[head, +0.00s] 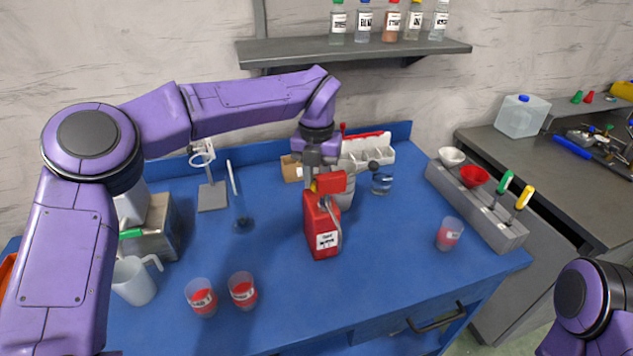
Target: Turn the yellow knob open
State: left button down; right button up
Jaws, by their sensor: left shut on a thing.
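A red container (322,232) with a white label stands upright near the middle of the blue table. A red block-shaped part (331,182) shows at its top. A small patch of yellow, which looks like the yellow knob (313,187), shows beside that part and is mostly hidden by my gripper. My left gripper (317,178) reaches down from above and is shut on what looks like this knob. The knob's turn angle cannot be made out. My right arm shows at the bottom right, but its gripper is out of view.
Two cups with red contents (243,290) stand at the front left, and another cup (449,234) at the right. A white jug (136,279) and a stand (212,196) are on the left. A grey rack (477,205) lines the right edge. The front middle of the table is clear.

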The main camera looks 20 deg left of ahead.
pick_arm(q)
jog(key=shift+n+b, duration=0.3)
jog(key=shift+n, duration=0.7)
jog(key=c, duration=0.9)
grip_release()
notch_tip(320, 180, up, 10)
jog(key=shift+r, duration=0.25)
